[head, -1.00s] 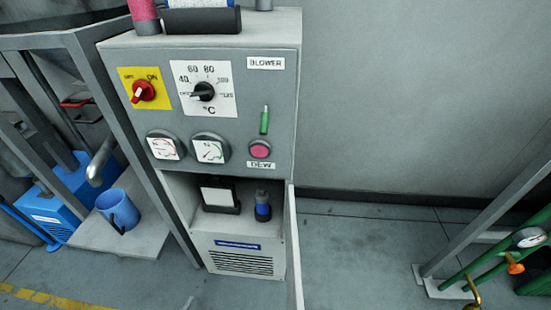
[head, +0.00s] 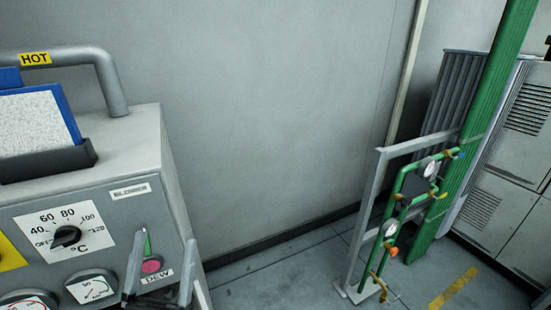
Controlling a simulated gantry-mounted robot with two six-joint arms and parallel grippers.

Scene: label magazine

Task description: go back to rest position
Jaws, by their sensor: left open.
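My left gripper (head: 163,250) shows at the bottom left of the head view, in front of the grey control cabinet (head: 150,205). Its two fingers point up and stand apart, with nothing seen between them. Behind them on the panel are a pink button (head: 151,265) above a DEW label and a green lever. I cannot tell whether a finger touches the panel. My right gripper is out of view.
A black dial (head: 67,236) and gauges sit on the panel. A blue-framed label holder (head: 40,122) and a pipe marked HOT (head: 108,75) are above. Green pipework (head: 390,225) on a grey frame stands at right. The floor between is clear.

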